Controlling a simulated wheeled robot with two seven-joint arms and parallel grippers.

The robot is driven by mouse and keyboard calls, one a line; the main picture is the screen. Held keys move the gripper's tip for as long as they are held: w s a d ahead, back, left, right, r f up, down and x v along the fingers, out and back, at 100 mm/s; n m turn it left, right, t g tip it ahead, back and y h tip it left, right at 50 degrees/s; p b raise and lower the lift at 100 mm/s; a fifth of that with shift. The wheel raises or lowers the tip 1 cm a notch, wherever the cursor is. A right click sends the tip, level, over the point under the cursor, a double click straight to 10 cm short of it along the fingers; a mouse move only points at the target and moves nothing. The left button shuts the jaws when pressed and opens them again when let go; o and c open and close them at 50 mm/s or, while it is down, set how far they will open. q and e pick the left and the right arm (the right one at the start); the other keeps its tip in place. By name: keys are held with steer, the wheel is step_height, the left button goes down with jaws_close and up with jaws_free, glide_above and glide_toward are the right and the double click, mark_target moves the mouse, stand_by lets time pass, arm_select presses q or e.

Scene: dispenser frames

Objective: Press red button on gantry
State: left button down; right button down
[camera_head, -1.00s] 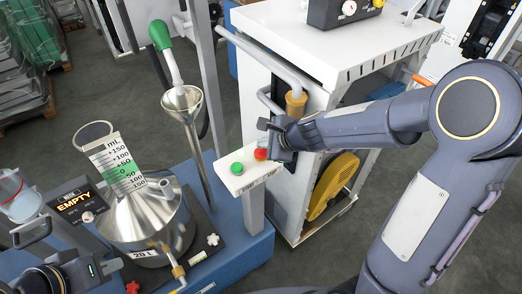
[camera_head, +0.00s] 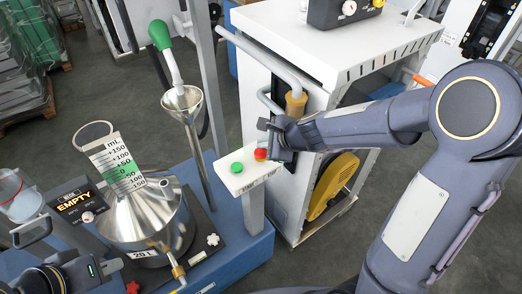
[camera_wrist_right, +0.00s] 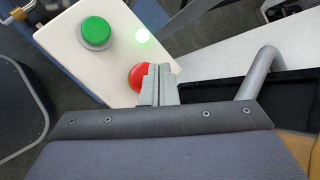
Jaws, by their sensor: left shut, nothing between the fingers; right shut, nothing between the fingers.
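The red button (camera_head: 260,154) sits on the white control box (camera_head: 228,178) on a post of the gantry, beside a green button (camera_head: 237,167). In the right wrist view the red button (camera_wrist_right: 138,77) is partly covered by the fingertips of my right gripper (camera_wrist_right: 161,80). My right gripper (camera_head: 268,150) is shut and empty, right at the button's right side in the head view. I cannot tell whether it touches the button. My left gripper (camera_head: 108,267) is at the lower left, shut and empty, near the steel vessel.
A steel 20 L vessel (camera_head: 150,215) with a scale card stands on the blue base at the left. A display reading EMPTY (camera_head: 77,205) is beside it. A white cabinet (camera_head: 275,95) stands behind my right gripper. A small light (camera_wrist_right: 143,35) glows on the control box.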

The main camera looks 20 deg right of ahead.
mark_target(264, 153)
steer(key=shift+f, duration=0.15)
steer(key=shift+f+b, duration=0.3)
steer(key=shift+b, duration=0.1)
steer(key=shift+f+b, duration=0.45)
steer(key=shift+b, duration=0.05)
stand_by(0.4)
steer(key=shift+r, duration=0.15)
steer(key=shift+r+p, duration=0.75)
steer(key=shift+p, duration=0.15)
step_height(264, 153, up, 5)
steer(key=p, duration=0.5)
